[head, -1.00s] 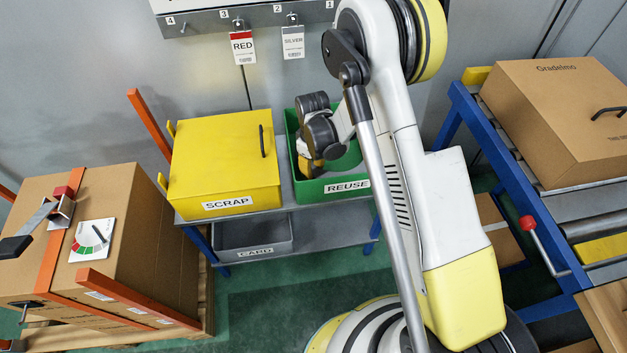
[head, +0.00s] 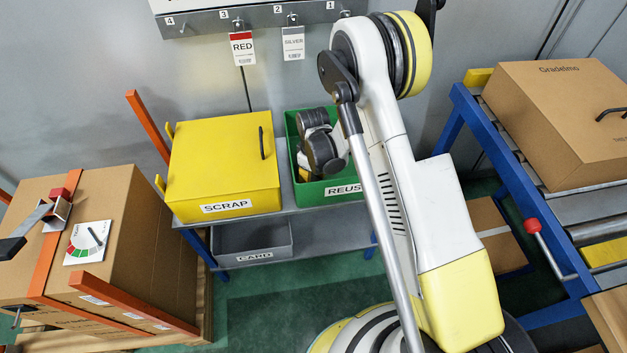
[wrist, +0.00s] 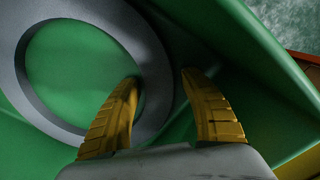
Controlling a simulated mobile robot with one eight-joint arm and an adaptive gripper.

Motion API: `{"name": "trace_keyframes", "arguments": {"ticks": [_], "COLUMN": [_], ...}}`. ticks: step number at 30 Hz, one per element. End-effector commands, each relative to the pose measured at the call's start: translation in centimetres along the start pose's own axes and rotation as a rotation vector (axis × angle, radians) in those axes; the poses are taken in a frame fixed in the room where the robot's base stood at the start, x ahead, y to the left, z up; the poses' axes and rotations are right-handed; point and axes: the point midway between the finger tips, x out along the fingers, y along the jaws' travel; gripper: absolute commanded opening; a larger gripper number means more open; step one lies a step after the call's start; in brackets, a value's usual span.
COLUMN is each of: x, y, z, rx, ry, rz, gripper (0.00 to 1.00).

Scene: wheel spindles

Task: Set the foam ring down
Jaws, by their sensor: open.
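The foam ring (wrist: 150,78) is a flat grey ring lying in the green REUSE bin (head: 312,190), seen in the wrist view at upper left. The bin's green floor shows through its hole. My gripper (wrist: 159,76) is open, with two yellow ribbed fingers apart. The left finger overlaps the ring's inner edge in the picture and the right finger is beyond its outer edge; whether they touch it I cannot tell. In the head view my gripper (head: 305,171) is inside the bin, its fingers partly hidden. I cannot make out the ring there.
The closed yellow SCRAP box (head: 225,160) stands left of the green bin. A grey CARD tray (head: 250,238) is on the shelf below. A red tag (head: 242,48) and a silver tag (head: 293,43) hang above. A carton (head: 560,125) rests on the roller table at right.

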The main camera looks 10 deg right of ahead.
Motion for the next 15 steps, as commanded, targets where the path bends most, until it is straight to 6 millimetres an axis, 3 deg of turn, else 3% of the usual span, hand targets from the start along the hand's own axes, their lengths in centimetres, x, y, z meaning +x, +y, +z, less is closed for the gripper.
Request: {"name": "trace_keyframes", "arguments": {"ticks": [5,15], "x": [-1.1,-8.5], "y": [0.0,0.0], "z": [0.0,0.0], "rx": [0.0,0.0], "ry": [0.0,0.0], "rz": [0.0,0.0], "gripper": [0.53,0.53]}}
